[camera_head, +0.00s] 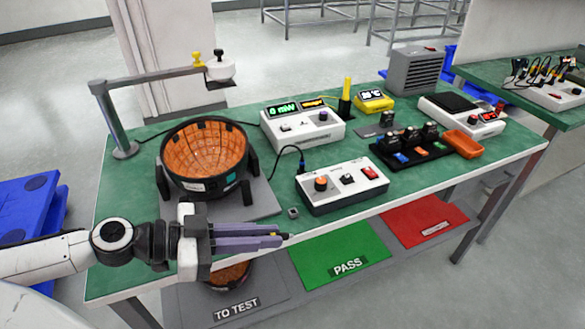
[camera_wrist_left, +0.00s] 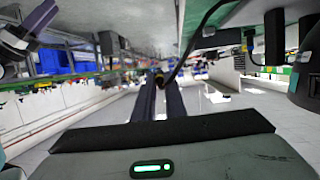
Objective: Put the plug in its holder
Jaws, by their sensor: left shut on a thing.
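My left gripper (camera_head: 284,238) is in front of the table's front edge, its long lavender fingers pointing right. It is shut on a small dark piece with a yellow end, which I take to be the plug (camera_head: 287,235). The plug also shows between the fingertips in the left wrist view (camera_wrist_left: 158,79), where a black cable runs down close to it. A small grey block (camera_head: 293,213), possibly the holder, sits at the table's front edge, just beyond and above the fingertips in the picture. The plug is mostly hidden by the fingers.
A white control box (camera_head: 345,189) with knobs stands right of the grey block; a cable enters its top. A black-rimmed orange bowl fixture (camera_head: 208,154) stands behind my left gripper. A green PASS mat (camera_head: 335,247) lies on the lower shelf. Instruments fill the back of the table.

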